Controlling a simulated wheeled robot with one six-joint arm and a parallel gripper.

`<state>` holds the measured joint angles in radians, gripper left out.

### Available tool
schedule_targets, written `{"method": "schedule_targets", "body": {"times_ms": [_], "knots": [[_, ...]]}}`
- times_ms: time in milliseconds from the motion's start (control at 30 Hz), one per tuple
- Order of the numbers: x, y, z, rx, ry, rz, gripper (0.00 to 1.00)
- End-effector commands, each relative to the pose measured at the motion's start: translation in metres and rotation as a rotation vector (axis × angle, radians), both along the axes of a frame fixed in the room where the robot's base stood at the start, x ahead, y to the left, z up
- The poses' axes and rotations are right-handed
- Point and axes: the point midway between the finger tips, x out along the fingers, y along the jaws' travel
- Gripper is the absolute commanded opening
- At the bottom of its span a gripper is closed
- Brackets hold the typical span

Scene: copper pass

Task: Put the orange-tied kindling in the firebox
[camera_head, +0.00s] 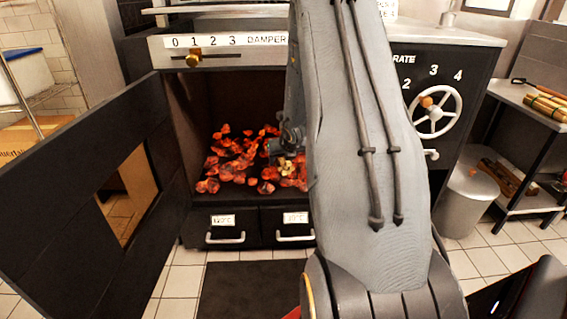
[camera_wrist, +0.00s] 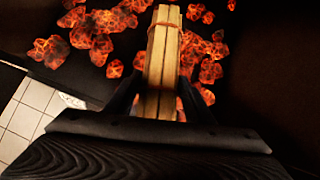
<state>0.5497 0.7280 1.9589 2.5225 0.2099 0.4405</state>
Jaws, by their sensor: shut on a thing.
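The firebox (camera_head: 185,125) is open, its dark door (camera_head: 60,190) swung out to the left, with glowing coals (camera_head: 225,165) on its floor. My gripper (camera_head: 290,150) reaches into the firebox over the coals, partly hidden behind my arm in the head view. In the wrist view my gripper (camera_wrist: 158,108) is shut on a bundle of kindling (camera_wrist: 162,60), pale sticks with an orange-red tie near the far end. The bundle is above the coals (camera_wrist: 100,25); whether it touches them I cannot tell.
The damper slider (camera_head: 194,60) is above the opening. A grate wheel (camera_head: 436,110) is on the right. Two drawers (camera_head: 225,228) sit below the firebox. A bin (camera_head: 468,205) and a shelf (camera_head: 520,100) with more sticks (camera_head: 548,106) stand at the right.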

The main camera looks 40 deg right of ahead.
Motion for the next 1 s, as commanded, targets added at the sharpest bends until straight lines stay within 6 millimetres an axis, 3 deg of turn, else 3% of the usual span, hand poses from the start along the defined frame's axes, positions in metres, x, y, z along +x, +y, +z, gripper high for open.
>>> {"method": "schedule_targets", "body": {"times_ms": [633,1000], "knots": [[0.064,-0.023,-0.01,-0.001,-0.001,0.002,0.18],[0.08,-0.029,-0.015,-0.001,-0.002,0.0,0.18]]}}
